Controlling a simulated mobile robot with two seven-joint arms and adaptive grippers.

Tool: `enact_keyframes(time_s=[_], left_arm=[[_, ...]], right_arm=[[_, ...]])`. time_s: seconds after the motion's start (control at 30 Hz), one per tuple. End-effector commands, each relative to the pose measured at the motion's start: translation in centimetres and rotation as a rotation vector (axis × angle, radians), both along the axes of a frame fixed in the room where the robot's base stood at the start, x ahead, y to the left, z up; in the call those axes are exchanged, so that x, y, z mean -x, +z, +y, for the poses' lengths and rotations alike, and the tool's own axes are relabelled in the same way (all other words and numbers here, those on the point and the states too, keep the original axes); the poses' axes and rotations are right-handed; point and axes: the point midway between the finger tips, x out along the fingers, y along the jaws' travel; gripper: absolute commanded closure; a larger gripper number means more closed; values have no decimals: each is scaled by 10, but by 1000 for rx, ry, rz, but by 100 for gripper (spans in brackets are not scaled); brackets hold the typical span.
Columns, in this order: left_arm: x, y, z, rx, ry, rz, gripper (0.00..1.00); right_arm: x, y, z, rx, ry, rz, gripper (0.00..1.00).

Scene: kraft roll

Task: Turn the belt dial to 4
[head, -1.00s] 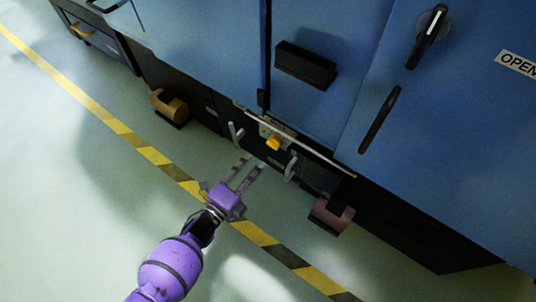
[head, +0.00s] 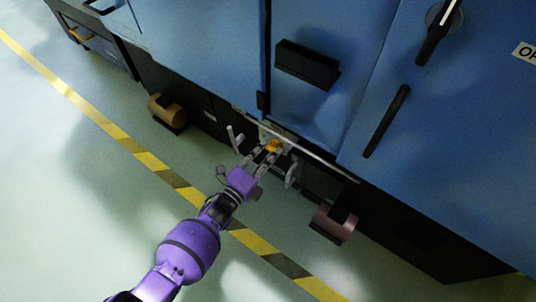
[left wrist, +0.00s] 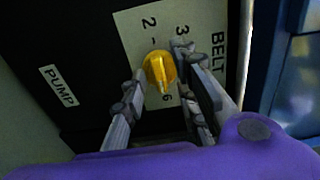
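The yellow belt dial (left wrist: 159,70) sits on a pale plate (left wrist: 133,25) marked BELT, with 2, 3 and 6 readable and other marks hidden. Its raised ridge runs down the picture, roughly toward the 6 side; the exact setting is unclear. In the head view the dial (head: 273,146) is low on the machine front. My left gripper (head: 264,157) is open, its fingertips at the dial. In the left wrist view the fingers (left wrist: 159,63) stand either side of the dial; contact cannot be told. My right gripper is not in view.
Grey bars (head: 235,140) and (head: 291,170) stick out on both sides of the dial panel. A thin rail (head: 322,163) runs above it. A PUMP label (left wrist: 58,86) is beside the plate. Brown pedals (head: 168,110) and (head: 334,224) stand near the floor.

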Motion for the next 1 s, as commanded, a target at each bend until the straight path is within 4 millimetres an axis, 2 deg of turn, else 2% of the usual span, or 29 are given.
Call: enact_keyframes(time_s=[0.03,0.17,0.2,0.67,1.0], left_arm=[[0,0,0,0,0,0,82],[0,0,0,0,0,0,99],[0,0,0,1,0,1,100],[0,0,0,52,0,36,100],[0,0,1,256,0,186,100]], right_arm=[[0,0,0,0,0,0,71],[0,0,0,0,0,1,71],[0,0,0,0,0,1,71],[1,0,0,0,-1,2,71],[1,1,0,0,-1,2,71]])
